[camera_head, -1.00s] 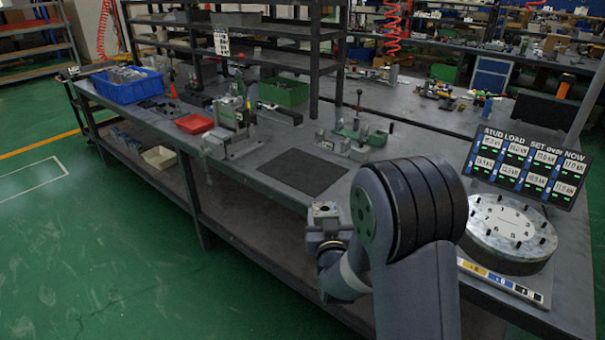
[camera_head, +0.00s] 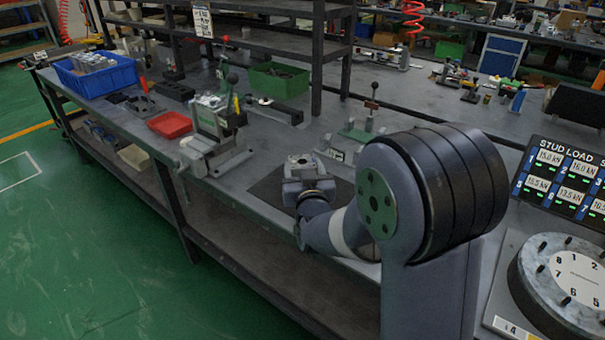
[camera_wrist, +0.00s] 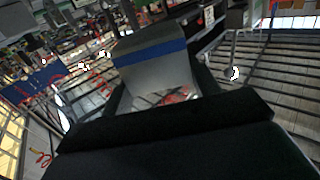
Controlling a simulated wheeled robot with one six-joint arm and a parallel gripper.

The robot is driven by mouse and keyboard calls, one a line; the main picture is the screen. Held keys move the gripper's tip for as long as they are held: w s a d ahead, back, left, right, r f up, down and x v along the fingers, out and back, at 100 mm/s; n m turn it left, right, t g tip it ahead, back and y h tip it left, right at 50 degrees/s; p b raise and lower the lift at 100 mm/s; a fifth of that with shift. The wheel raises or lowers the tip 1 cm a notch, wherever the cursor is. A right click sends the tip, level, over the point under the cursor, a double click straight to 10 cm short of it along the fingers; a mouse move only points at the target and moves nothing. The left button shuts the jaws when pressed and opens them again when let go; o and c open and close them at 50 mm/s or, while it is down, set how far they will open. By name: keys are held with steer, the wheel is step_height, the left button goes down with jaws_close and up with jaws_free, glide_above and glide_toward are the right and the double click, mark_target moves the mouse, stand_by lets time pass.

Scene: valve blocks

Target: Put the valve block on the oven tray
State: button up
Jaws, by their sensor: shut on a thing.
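The valve block (camera_head: 301,162) is a small grey metal block with a round opening in its top. In the wrist view it shows as a silver block with a blue band (camera_wrist: 155,62), between dark fingers. My gripper (camera_head: 307,183) is shut on it, over the bench. Behind and around them in the head view lies a dark flat rectangle (camera_head: 262,195) on the bench top, partly hidden by my gripper and arm. I cannot tell whether this is the oven tray. Whether the block touches it is unclear.
A green and grey clamp fixture (camera_head: 215,135) stands left of my gripper, and another fixture with a lever (camera_head: 358,137) stands behind it. A red tray (camera_head: 170,124), blue bin (camera_head: 97,75) and green bin (camera_head: 278,78) are farther left and back. A round numbered plate (camera_head: 565,275) is at right.

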steer(key=f, duration=0.4)
steer(key=shift+w+f, duration=0.3)
steer(key=shift+f, duration=0.05)
steer(key=shift+f+b, duration=0.3)
steer(key=shift+f, duration=2.25)
steer(key=shift+f, duration=0.15)
steer(key=o, duration=1.3)
